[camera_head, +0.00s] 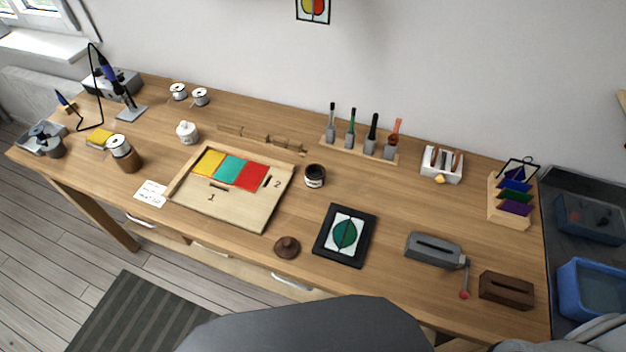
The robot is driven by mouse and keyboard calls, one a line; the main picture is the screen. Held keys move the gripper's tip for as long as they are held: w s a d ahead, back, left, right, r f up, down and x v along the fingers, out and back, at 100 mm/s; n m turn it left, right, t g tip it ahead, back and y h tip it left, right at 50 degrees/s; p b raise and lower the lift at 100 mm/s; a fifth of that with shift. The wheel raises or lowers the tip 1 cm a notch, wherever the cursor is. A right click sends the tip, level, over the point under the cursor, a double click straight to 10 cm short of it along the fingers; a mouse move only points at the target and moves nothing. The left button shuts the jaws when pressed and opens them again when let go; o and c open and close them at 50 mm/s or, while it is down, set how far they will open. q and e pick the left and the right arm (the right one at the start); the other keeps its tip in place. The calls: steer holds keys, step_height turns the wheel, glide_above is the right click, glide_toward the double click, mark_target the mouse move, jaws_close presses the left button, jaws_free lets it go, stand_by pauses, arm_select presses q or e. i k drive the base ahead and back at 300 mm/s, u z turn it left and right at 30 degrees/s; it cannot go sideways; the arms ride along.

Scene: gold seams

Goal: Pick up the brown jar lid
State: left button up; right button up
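The brown jar lid (287,247) lies on the workbench near its front edge, a round dark brown disc with a small knob on top. It sits between the wooden tray on its left and the black-framed leaf picture on its right. A small dark jar with a pale label (315,176) stands open-topped farther back, behind the lid. Neither of my grippers shows in the head view.
The wooden workbench (390,280) carries a wooden tray (250,217) with coloured glass pieces, a black-framed leaf picture (321,249), a grey slotted block (434,250) and a brown slotted block (506,289). Bare wood surrounds the lid. Tools stand in a rack (345,149) behind.

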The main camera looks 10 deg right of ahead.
mark_target(287, 248)
steer(key=u, duration=0.7)
steer(key=k, duration=1.35)
steer(key=z, duration=1.15)
steer(key=i, duration=1)
